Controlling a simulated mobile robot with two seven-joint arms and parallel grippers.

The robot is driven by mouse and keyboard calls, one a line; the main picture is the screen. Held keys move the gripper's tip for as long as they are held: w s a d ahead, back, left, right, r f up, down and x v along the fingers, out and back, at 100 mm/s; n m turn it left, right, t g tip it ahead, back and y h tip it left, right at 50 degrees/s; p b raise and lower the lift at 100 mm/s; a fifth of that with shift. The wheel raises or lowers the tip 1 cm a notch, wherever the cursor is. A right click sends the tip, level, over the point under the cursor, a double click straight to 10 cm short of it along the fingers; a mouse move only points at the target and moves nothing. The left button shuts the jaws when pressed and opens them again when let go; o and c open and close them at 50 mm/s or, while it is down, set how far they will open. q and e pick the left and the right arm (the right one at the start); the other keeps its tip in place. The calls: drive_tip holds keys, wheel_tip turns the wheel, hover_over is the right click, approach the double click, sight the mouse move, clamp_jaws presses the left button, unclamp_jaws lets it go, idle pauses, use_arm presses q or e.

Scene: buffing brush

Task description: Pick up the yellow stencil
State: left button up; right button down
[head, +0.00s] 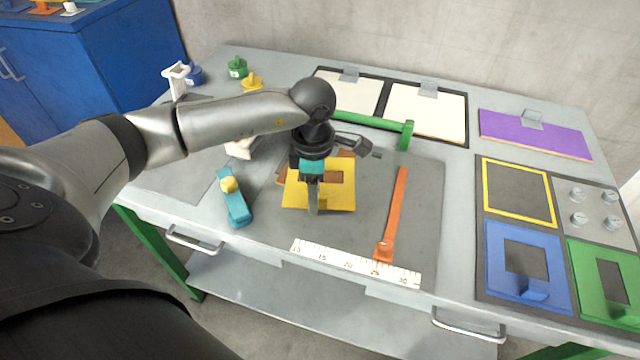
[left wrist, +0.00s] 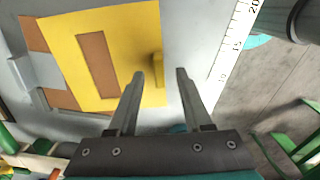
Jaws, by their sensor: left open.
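The yellow stencil (head: 338,195) lies flat on the dark mat of the workbench, partly over a brown sheet. In the left wrist view the stencil (left wrist: 110,25) shows a rectangular cutout with brown behind it and a small raised yellow tab (left wrist: 157,70) near its edge. My left gripper (head: 313,208) is over the stencil's near left part, pointing down. In the left wrist view its two fingers (left wrist: 160,74) are apart, with the tab near the left fingertip. I cannot tell if they touch. My right gripper is not in view.
A white ruler (head: 355,263) lies along the front edge. An orange brush-like tool (head: 392,215) lies right of the stencil, and a teal block with a yellow knob (head: 235,203) lies left. A green bar (head: 370,121) stands behind. Blue (head: 528,268) and green stencils lie at right.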

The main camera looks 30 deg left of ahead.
use_arm(q)
drive_tip(key=shift+c, duration=0.2)
clamp_jaws()
idle(0.4)
